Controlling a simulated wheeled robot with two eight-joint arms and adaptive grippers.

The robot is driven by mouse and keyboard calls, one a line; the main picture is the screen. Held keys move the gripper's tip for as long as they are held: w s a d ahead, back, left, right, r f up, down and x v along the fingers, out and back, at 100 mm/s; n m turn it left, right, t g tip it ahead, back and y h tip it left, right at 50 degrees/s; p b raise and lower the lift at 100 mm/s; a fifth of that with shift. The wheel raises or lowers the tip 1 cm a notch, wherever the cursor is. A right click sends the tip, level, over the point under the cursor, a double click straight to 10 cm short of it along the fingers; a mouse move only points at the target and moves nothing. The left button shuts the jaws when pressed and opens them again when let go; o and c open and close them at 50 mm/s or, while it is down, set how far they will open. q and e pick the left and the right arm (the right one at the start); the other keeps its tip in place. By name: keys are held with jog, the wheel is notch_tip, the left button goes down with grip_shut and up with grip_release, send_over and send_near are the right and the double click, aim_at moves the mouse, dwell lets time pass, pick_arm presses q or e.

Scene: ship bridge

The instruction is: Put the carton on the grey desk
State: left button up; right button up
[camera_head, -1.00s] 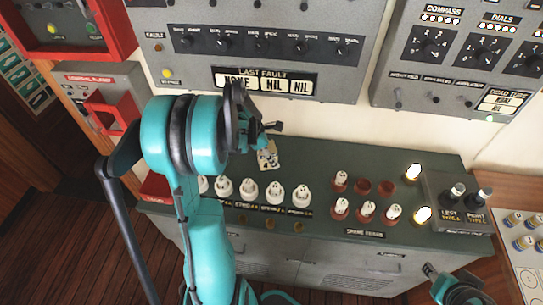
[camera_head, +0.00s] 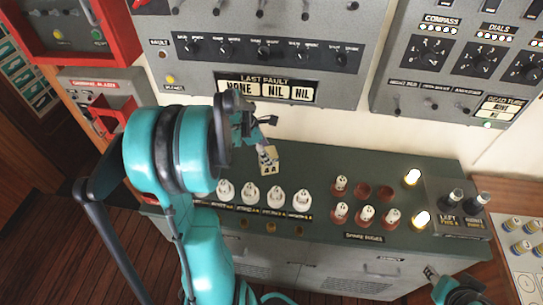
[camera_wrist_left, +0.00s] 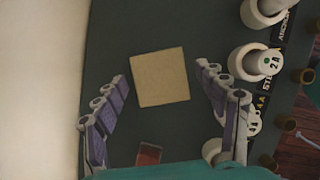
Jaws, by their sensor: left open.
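The carton (camera_head: 269,162) is a small tan box with dark marks on its side. It stands on the dark grey-green console top (camera_head: 317,165), behind the row of white fuses. In the left wrist view the carton (camera_wrist_left: 160,77) shows as a plain tan square between the two spread fingers, with a gap on each side. My left gripper (camera_head: 264,138) is open just above and behind the carton, partly covering it in the head view. My right gripper (camera_head: 436,275) shows only in part at the bottom right; its jaws are unclear. I cannot tell which surface is the grey desk.
White fuses (camera_head: 275,197) stand in a row in front of the carton. Red-based spare fuses (camera_head: 367,213) and lit lamps (camera_head: 421,219) are to the right. A grey fault panel (camera_head: 270,45) rises behind. A dark red piece (camera_wrist_left: 148,154) lies near the wrist.

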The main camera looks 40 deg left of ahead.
pick_arm(q)
jog(key=p+v, duration=0.1)
jog(key=v, duration=0.5)
jog(key=shift+d+r, duration=0.15)
jog(key=shift+r, duration=0.1)
jog(key=s+d+r+m+t+y, duration=0.1)
jog(key=s+d+m, duration=0.3)
jog(key=d+m, duration=0.7)
jog(key=s+d+r+m+t+y, duration=0.1)
jog(key=s+d+m, duration=0.4)
jog(key=d+m, duration=0.7)
jog(key=r+m+t, duration=0.1)
jog(key=r+m, duration=0.1)
jog(key=m, duration=0.3)
jog(key=shift+d+t+y, duration=0.15)
jog(key=shift+t+y, duration=0.15)
jog(key=shift+y, duration=0.1)
